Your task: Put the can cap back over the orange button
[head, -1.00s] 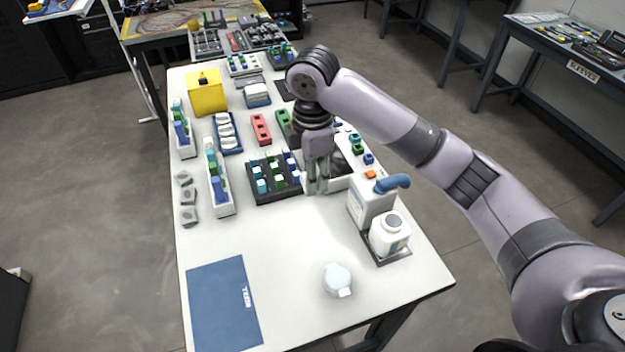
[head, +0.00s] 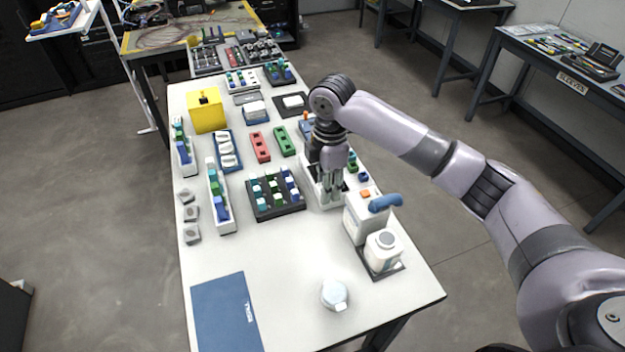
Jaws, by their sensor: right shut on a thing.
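My left gripper is out of view.
A white bottle (head: 383,252) stands in front of the can on a dark tray (head: 399,267). A black rack (head: 262,210) with coloured pieces is left of my gripper. A blue mat (head: 224,310) lies front left. The middle front of the table is clear.

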